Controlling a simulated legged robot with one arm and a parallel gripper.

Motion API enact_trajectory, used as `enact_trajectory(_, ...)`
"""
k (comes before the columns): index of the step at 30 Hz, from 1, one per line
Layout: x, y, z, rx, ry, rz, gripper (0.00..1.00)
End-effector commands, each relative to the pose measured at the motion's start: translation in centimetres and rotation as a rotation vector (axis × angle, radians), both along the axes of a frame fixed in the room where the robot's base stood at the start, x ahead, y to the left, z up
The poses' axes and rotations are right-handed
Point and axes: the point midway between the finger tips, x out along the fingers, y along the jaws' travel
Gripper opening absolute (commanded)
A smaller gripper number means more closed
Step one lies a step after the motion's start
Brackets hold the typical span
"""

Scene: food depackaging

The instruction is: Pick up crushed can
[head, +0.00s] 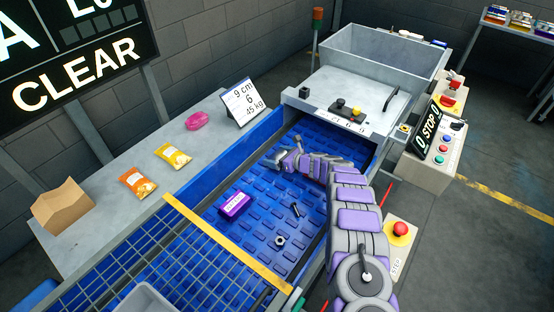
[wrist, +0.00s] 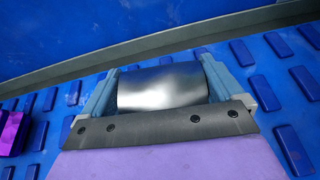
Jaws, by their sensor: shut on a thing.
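A silver, shiny can (wrist: 162,88) lies between the two fingers of my gripper (wrist: 158,84) in the wrist view. The fingers press on its two ends and are shut on it. Dents cannot be clearly told. In the head view my gripper (head: 277,157) is low over the far left part of the blue belt (head: 262,205), near the side wall. The can is too small there to make out well. Whether it touches the belt cannot be told.
On the belt are a purple box (head: 234,205), a bolt (head: 296,210) and a nut (head: 280,242). A yellow bar (head: 228,242) crosses the belt. A grey machine hood (head: 345,100) stands at its far end. Snack packets (head: 172,156) lie on the left ledge.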

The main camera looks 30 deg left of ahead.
Motion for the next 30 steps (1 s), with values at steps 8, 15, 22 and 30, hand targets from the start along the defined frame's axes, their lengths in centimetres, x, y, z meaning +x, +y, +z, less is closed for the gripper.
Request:
enact_trajectory(8,0.0,0.0,0.0,0.000,0.000,0.000,0.49)
enact_trajectory(15,0.0,0.0,0.9,0.001,-0.001,0.000,0.49)
enact_trajectory(22,-0.2,-0.1,4.1,0.001,0.002,0.001,0.49)
enact_trajectory(30,-2.9,-2.4,4.0,0.000,0.007,-0.002,0.49)
